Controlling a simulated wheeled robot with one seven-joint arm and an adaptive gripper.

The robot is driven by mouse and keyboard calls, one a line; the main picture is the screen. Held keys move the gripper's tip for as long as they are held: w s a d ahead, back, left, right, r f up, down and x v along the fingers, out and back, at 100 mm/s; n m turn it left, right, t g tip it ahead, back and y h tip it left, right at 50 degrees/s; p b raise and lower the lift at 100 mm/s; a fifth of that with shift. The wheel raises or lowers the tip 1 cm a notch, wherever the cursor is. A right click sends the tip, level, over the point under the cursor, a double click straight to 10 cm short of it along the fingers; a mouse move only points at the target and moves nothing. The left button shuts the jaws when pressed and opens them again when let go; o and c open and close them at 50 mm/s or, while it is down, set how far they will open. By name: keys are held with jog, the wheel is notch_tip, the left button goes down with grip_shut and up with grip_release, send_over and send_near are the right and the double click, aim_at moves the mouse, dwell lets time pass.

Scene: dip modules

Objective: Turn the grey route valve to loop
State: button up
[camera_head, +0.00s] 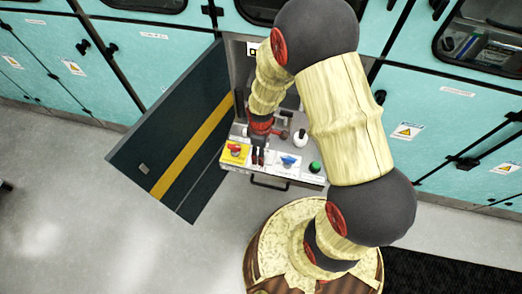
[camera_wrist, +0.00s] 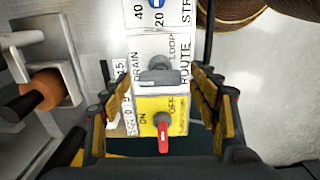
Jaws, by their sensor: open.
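The grey route valve (camera_wrist: 160,76) shows in the wrist view on a white plate marked DRAIN, LOOP and ROUTE. Its grey handle lies crosswise in the picture, just below a round hub; I cannot tell for sure which mark it points to. My gripper (camera_wrist: 157,92) is open, with one finger on each side of the valve plate and a gap to the handle on both sides. In the head view my gripper (camera_head: 258,157) is over the panel between the yellow plate and the blue handle, and hides the grey valve.
A yellow ON/OFF plate (camera_wrist: 143,104) with a red handle (camera_wrist: 163,133) is just below the valve. A blue handle (camera_head: 289,161) and green knob (camera_head: 315,167) lie to the right. An orange-brown cylinder (camera_wrist: 45,89) stands left. An open dark door (camera_head: 180,135) flanks the panel.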

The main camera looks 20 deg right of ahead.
jog(key=shift+c, duration=0.8)
jog(key=c, duration=1)
jog(key=m+p, duration=0.1)
jog(key=m, duration=0.3)
jog(key=shift+r+m+p, duration=0.1)
jog(key=shift+m+p, duration=0.3)
jog(key=m+p, duration=0.1)
jog(key=m, duration=0.3)
jog(key=shift+m, duration=0.3)
jog(key=m+p, duration=0.1)
jog(key=m, duration=0.3)
jog(key=shift+m, duration=0.3)
jog(key=shift+m+p, duration=0.5)
jog(key=shift+m, duration=1.5)
